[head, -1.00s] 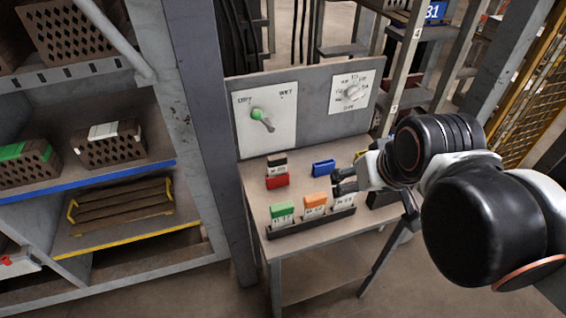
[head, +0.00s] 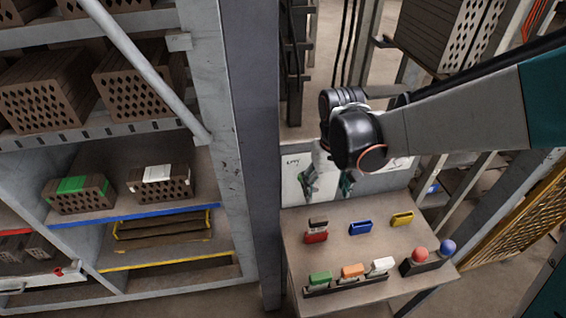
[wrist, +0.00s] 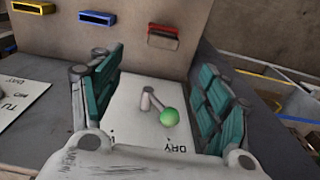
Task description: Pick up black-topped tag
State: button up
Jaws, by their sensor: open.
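The black-topped tag (head: 318,222) stands upright in the red holder (head: 316,237) at the back left of the small table. In the wrist view the red holder (wrist: 163,42) is at the top centre, with the dark tag (wrist: 166,29) at its edge. My gripper (head: 328,186) is open and empty, above the back of the table in front of the lever panel. Its teal fingers are spread on both sides of the wrist view (wrist: 160,100). The green-knobbed lever (wrist: 168,117) shows between them. The gripper is apart from the tag.
Blue (head: 360,228) and yellow (head: 402,218) holders look empty. Red (head: 420,254) and blue (head: 447,246) balls sit on a dark stand. A grey post (head: 252,150) and brick shelves are on the left.

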aim_at(319, 219)
jog(key=f+b, duration=0.2)
jog(key=f, duration=0.1)
jog(key=f+b, duration=0.2)
jog(key=f, duration=0.1)
jog(key=a+f+b, duration=0.1)
jog(key=f+b, duration=0.1)
jog(key=f, duration=0.1)
jog(key=shift+s+f, duration=0.15)
jog(key=shift+f, duration=0.05)
jog(key=f+b, duration=0.2)
jog(key=f, duration=0.1)
jog(key=f+b, duration=0.1)
jog(key=f, duration=0.1)
jog(key=shift+d+f+b, duration=0.1)
jog(key=shift+d+b, duration=0.15)
jog(key=shift+b, duration=0.1)
jog(key=c, duration=1.2)
